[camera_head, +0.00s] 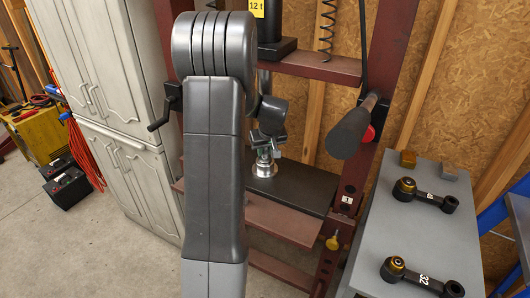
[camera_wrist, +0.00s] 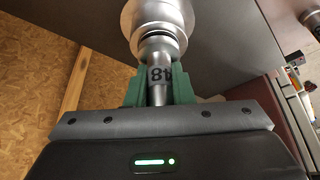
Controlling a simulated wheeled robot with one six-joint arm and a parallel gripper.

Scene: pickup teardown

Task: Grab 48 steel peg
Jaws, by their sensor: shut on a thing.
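The steel peg (camera_wrist: 158,72) shows a dark label in the wrist view, upside down and reading like 48. My gripper (camera_wrist: 160,90) has its green fingers shut on both sides of it. One end of the peg meets a round silver steel piece (camera_wrist: 157,22); I cannot tell whether it sits inside it or is joined to it. In the head view my gripper (camera_head: 264,142) is partly hidden by my arm, just above the silver piece (camera_head: 264,166), which stands on the dark press plate (camera_head: 290,187).
A pale cabinet (camera_head: 100,90) stands left.

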